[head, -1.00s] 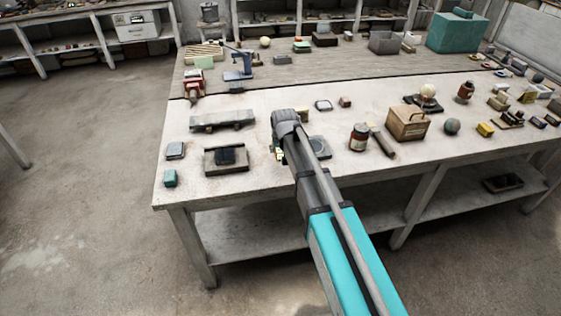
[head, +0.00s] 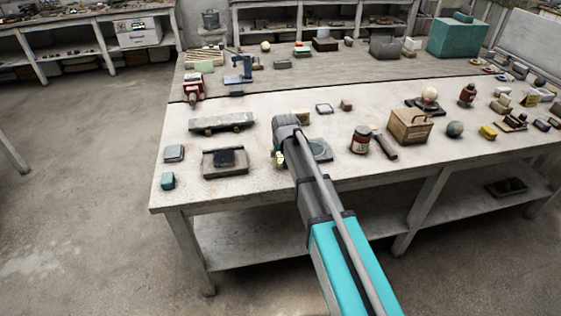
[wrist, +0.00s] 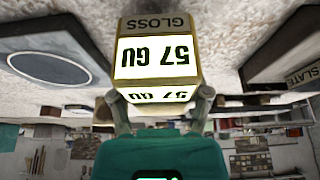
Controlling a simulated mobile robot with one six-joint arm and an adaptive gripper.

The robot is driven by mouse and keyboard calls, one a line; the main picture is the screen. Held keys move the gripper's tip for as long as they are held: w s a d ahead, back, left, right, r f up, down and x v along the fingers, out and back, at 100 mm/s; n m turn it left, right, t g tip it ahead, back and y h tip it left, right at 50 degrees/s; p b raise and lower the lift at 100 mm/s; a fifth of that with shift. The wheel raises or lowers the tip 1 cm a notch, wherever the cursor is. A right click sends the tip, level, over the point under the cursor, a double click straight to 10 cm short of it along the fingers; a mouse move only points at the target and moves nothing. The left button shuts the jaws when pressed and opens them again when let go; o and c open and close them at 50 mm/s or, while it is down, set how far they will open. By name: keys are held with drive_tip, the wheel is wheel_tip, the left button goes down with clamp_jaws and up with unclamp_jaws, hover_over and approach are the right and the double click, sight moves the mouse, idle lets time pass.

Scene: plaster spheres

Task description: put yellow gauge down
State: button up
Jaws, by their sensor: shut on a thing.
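The yellow gauge (wrist: 157,55) is a boxy block with white panels reading "57 GU" and a "GLOSS" label, upside down in the wrist view. My gripper (wrist: 160,103) is shut on it, one finger on each side. In the head view, only a small yellowish bit of the gauge (head: 279,161) shows beside my wrist, over the front part of the pale bench (head: 262,185). My arm hides most of the gripper there. I cannot tell whether the gauge touches the bench top.
A grey plate with a dark disc (head: 321,149) lies just right of my wrist. A slate block on a tray (head: 224,161) lies to the left, with bare bench between. A labelled jar (head: 361,140) and a wooden box (head: 409,127) stand further right.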

drive_tip(key=shift+f+b, duration=1)
drive_tip(key=shift+f, duration=0.3)
drive_tip(key=shift+f, duration=0.15)
drive_tip(key=o, duration=1)
drive_tip(key=shift+r, duration=0.3)
drive_tip(key=p+v, duration=1.1)
drive_tip(key=v, duration=0.1)
drive_tip(key=shift+f, duration=0.1)
drive_tip(key=s+d+m+g, duration=0.1)
drive_tip(key=s+d, duration=0.6)
drive_tip(key=s+d+f+m+g, duration=0.1)
drive_tip(key=s+d+g, duration=0.1)
drive_tip(key=s+d, duration=0.5)
drive_tip(key=s+d+m+g+h, duration=0.1)
drive_tip(key=s+d, duration=0.7)
drive_tip(key=shift+s+f, duration=0.1)
drive_tip(key=shift+f, duration=0.1)
